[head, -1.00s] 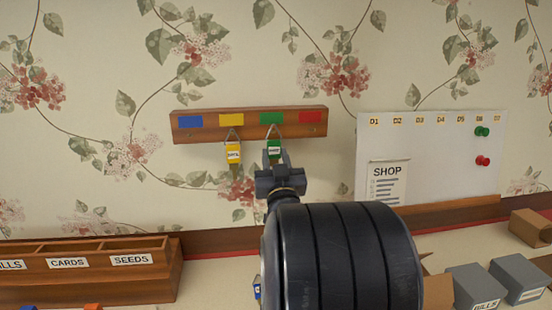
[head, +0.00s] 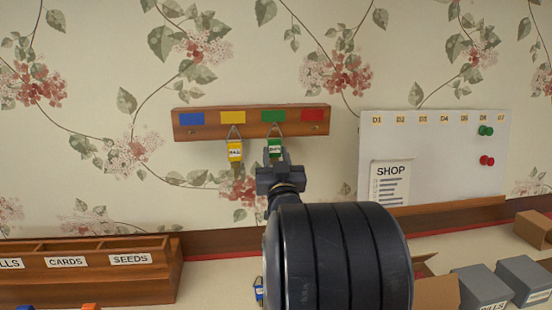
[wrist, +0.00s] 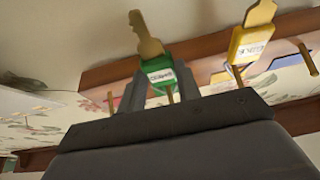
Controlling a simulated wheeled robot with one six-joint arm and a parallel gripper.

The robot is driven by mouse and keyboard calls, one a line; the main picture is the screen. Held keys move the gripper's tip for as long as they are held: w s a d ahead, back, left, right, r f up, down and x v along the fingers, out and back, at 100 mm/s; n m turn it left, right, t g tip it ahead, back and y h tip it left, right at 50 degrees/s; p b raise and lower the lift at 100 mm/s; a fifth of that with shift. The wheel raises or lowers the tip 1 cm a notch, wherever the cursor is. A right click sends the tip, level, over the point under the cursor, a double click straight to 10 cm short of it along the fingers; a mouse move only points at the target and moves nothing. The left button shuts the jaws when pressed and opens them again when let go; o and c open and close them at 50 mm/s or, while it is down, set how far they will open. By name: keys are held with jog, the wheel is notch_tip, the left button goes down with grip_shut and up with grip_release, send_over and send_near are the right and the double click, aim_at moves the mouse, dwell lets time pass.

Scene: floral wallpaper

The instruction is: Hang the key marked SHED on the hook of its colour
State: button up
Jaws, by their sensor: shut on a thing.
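A green-tagged key (head: 275,148) is at the green square (head: 273,116) of the wooden hook rack (head: 183,134). Its white label is too small to read surely. Its wire loop is up at the green hook; I cannot tell if the hook bears it. My gripper (head: 276,160) is shut on the green tag from below. In the wrist view, the fingers (wrist: 153,92) stand on either side of the green key (wrist: 160,80), with a brass peg beside it. A yellow-tagged key (head: 235,152) hangs under the yellow square (head: 232,117).
The blue (head: 191,118) and red (head: 312,115) places show no key. A blue-tagged key (head: 258,290) lies low beside my arm. A whiteboard (head: 440,150) is right of the rack. A wooden sorter (head: 80,285) stands left, grey boxes (head: 480,285) right.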

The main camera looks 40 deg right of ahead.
dwell(0.3)
jog(key=o, duration=1)
jog(key=shift+o, duration=0.2)
jog(key=b+v, duration=0.2)
jog(key=v, duration=0.8)
jog(key=shift+s+a+b, duration=0.3)
jog(key=shift+f, duration=0.1)
jog(key=p+x, duration=0.3)
jog(key=x, duration=0.8)
jog(key=shift+d, duration=0.1)
jog(key=shift+s+a+r+p, duration=0.25)
jog(key=shift+s+p, duration=0.15)
jog(key=shift+p, duration=0.4)
